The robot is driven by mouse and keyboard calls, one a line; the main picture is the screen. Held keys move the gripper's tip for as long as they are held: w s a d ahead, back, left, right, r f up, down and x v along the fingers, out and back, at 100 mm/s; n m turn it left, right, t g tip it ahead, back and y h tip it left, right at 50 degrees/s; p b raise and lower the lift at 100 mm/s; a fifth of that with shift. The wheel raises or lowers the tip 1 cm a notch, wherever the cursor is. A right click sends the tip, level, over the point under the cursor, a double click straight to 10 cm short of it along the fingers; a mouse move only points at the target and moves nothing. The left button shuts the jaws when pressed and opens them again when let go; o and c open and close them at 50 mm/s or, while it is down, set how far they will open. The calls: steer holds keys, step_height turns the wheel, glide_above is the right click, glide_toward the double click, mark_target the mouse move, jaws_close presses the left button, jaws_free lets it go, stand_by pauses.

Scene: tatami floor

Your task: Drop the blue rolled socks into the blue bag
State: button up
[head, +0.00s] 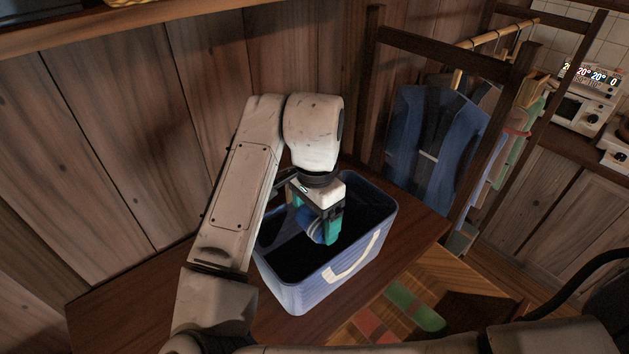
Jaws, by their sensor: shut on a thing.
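The blue bag (312,293) stands open on a dark wooden bench, with a pale rope handle on its front side. Its inside is dark, and its bottom is hard to make out. My gripper (319,230) points down over the bag's opening, within its rim as seen from here. It is shut on the blue rolled socks (309,222), which show as a blue, pale-striped bundle between the teal fingers. The fingers hide part of the socks. I cannot tell how far below the rim the socks hang.
The wooden bench (130,300) has bare room left of the bag. A plank wall (110,130) rises behind it. A dark rack with hanging blue clothes (425,140) stands close on the right. Coloured patches (415,305) lie lower right.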

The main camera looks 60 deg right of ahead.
mark_target(312, 225)
steer(key=f+b, duration=0.1)
steer(key=w+f, duration=0.1)
steer(key=f, duration=0.1)
steer(key=shift+d+f+b, duration=0.1)
steer(key=shift+f+b, duration=0.05)
steer(key=shift+b, duration=0.25)
step_height(312, 225, down, 10)
steer(key=shift+r, duration=0.1)
steer(key=shift+f, duration=0.45)
steer(key=shift+f, duration=0.2)
steer(key=o, duration=0.9)
